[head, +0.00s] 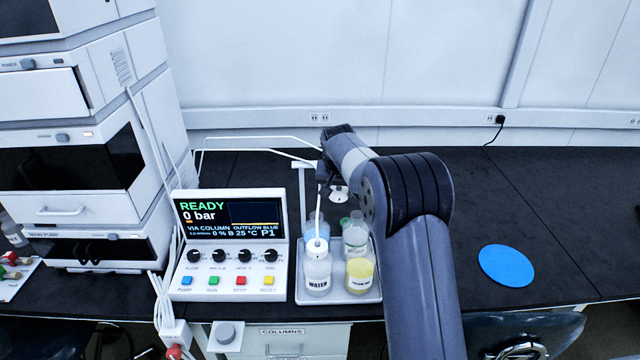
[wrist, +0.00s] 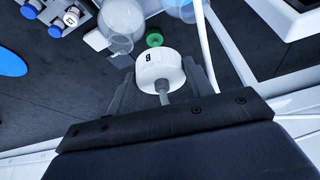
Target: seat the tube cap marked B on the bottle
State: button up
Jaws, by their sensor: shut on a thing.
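My gripper (wrist: 162,74) is shut on a round white tube cap (wrist: 160,64) with a grey stem towards the camera. A small dark mark shows on its side, too small to read. In the head view my arm reaches over the back of a tray (head: 372,296), and the jaws are largely hidden. The tray holds several bottles: a clear bottle marked WATER (head: 317,278) with a white cap and tube, a yellow one (head: 360,277), a clear one (head: 355,238) and a blue one (head: 311,232). I cannot tell which bottle matches the cap.
A green ring (wrist: 154,40) lies beyond the held cap. A control panel (head: 232,245) reading READY stands left of the tray, with tall instrument stacks (head: 150,60) farther left. A blue disc (head: 506,265) lies on the bench at right, with clear room around it.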

jog(key=p, duration=0.2)
send_over(357, 215)
jog(key=shift+s+f, duration=0.35)
jog(key=shift+f, duration=0.15)
jog(key=shift+f+b, duration=1.05)
jog(key=shift+f, duration=1.2)
jog(key=shift+f+b, duration=0.1)
jog(key=shift+b, duration=0.3)
jog(key=shift+f+b, duration=0.65)
jog(key=shift+f, duration=0.25)
jog(key=shift+f, duration=0.15)
jog(key=shift+f+b, duration=0.25)
jog(key=shift+b, duration=0.15)
